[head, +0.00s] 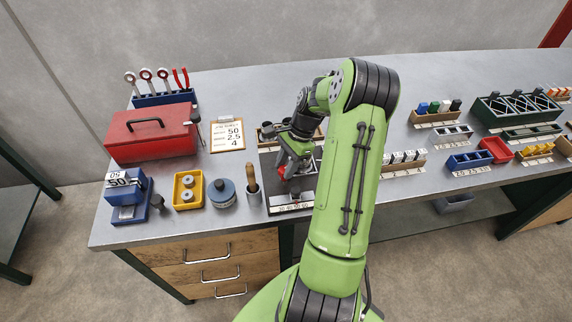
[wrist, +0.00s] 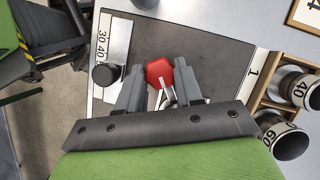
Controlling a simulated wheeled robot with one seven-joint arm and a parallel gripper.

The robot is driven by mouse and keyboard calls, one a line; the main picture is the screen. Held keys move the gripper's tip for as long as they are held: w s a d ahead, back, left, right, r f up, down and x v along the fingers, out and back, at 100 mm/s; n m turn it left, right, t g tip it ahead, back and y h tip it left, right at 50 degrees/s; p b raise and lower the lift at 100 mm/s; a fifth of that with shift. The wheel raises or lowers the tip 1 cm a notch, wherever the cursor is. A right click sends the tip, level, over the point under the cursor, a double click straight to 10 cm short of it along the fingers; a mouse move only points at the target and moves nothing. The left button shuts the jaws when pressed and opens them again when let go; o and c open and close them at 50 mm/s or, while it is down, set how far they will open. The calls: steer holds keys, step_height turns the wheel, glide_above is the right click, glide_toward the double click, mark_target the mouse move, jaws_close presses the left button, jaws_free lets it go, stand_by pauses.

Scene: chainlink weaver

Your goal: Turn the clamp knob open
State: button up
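A red knob (wrist: 159,72), which looks like the clamp knob, shows in the wrist view above a dark base plate (wrist: 205,40). My gripper (wrist: 160,83) has its two grey fingers on either side of it, with the knob between the tips. I cannot tell whether the fingers press on it or stand just clear. A pale metal part shows below the knob, between the fingers. In the head view my gripper (head: 295,150) points down over the board on the bench, and my arm hides part of that spot.
A black round knob (wrist: 104,75) stands left of the fingers beside a numbered strip (wrist: 116,45). Numbered cylinders (wrist: 290,143) sit in a wooden rack at right. In the head view, a wooden-handled tool in a cup (head: 253,190), a blue-grey round tin (head: 222,193) and a red toolbox (head: 150,133) stand at left.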

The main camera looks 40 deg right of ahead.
steer(key=c, duration=0.4)
steer(key=n+g+p, duration=0.1)
steer(key=n+p, duration=0.1)
steer(key=n, duration=0.1)
steer(key=shift+w+r+n, duration=0.1)
steer(key=shift+w+n, duration=0.05)
steer(key=shift+n, duration=0.25)
steer(key=n+g, duration=0.1)
steer(key=n, duration=0.1)
steer(key=n+g, duration=0.1)
steer(key=n, duration=0.1)
steer(key=shift+w+n+h+p, duration=0.1)
steer(key=shift+n+h+p, duration=0.2)
steer(key=shift+h+p, duration=0.1)
steer(key=n+g+h, duration=0.1)
steer(key=n, duration=0.4)
steer(key=shift+w+a, duration=0.15)
steer(key=shift+n+g+h, duration=0.6)
steer(key=shift+n+h, duration=0.3)
steer(key=shift+n, duration=1.4)
steer(key=shift+a, duration=0.1)
